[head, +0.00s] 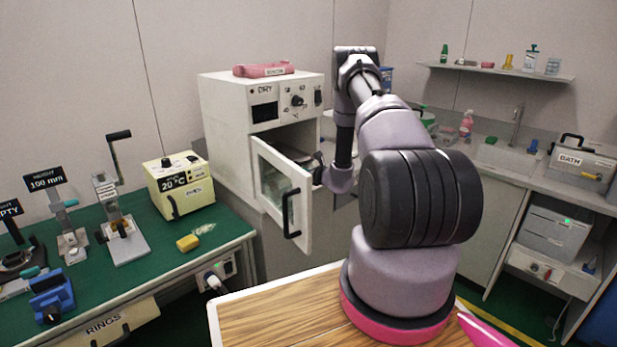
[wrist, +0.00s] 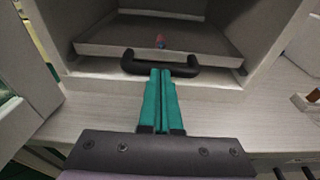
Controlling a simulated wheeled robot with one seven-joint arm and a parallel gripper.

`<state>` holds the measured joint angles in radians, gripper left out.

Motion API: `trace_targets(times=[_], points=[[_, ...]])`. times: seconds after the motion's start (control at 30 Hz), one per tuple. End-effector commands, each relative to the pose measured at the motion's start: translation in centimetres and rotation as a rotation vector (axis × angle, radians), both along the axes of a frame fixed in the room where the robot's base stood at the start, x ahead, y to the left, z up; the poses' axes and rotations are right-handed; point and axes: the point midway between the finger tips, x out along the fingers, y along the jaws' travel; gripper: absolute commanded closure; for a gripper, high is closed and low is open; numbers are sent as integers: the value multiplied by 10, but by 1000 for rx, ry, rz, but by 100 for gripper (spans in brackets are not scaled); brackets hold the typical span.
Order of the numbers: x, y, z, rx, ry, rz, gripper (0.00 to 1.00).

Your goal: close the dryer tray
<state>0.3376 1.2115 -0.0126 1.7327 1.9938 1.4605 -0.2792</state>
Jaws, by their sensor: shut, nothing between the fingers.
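The white dryer (head: 225,130) stands on the bench with its glass-paned door (head: 270,187) swung open; part of the door also shows at the left of the wrist view. The dryer tray (wrist: 110,43) is a flat grey tray inside the chamber, with a black bar handle (wrist: 190,72) on its front. In the head view, my arm and the door partly hide the opening.
The open door stands left of my gripper. A pink item (head: 263,70) lies on top of the dryer. A green bench (head: 150,250) with a yellow box (head: 180,185) is at the left. A sink counter (head: 500,165) and a bath unit (head: 582,160) are at the right.

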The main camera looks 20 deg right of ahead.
Motion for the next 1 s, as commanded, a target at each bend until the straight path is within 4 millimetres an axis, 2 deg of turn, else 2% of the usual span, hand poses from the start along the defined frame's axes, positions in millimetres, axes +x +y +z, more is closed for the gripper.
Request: trace_targets(times=[0.03, 0.2, 0.4, 1.0], points=[[11, 6, 0, -1, -2, 3, 100], [39, 15, 0, 0, -2, 2, 100], [58, 21, 0, 0, -1, 1, 100], [67, 25, 3, 3, -6, 1, 100]])
